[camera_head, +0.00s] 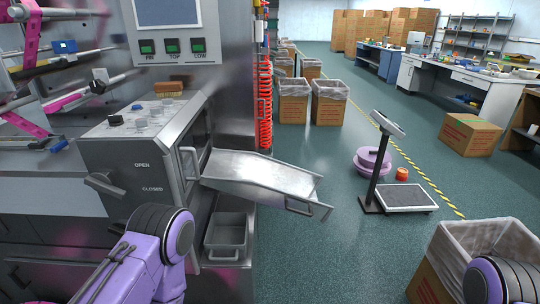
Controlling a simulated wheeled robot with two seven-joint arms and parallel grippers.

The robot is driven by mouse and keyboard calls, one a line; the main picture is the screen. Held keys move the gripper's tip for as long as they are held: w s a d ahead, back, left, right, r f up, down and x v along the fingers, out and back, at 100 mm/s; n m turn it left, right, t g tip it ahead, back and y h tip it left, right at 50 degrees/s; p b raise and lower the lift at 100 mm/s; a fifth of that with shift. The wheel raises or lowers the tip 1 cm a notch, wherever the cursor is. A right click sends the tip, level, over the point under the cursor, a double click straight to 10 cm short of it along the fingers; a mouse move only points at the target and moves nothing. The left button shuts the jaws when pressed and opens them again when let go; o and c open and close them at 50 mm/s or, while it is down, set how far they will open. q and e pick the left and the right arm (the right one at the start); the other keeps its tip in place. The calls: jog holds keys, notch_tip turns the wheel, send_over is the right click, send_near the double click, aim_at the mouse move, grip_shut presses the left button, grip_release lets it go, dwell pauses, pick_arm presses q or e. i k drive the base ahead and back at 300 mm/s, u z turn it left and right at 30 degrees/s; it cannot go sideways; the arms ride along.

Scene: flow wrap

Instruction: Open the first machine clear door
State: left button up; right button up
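The steel machine (125,190) fills the left side of the head view. Its lower housing has a dark lever knob (104,184) between the words OPEN and CLOSED. A bar handle (187,164) stands on the housing's right side, beside a dark opening or pane (201,135). I cannot tell whether this is the clear door, or how far any door is open. My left arm's purple link shows at the bottom left and my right arm's at the bottom right corner. Neither gripper is in view.
A steel chute (262,176) slopes out to the right of the handle. A metal bin (226,232) sits below it. A floor scale (405,197) and a lined cardboard box (431,278) stand to the right. The floor between chute and scale is clear.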

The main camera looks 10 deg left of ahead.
aim_at(201, 135)
jog(key=z, duration=0.95)
jog(key=i, duration=0.95)
jog(key=u, duration=0.85)
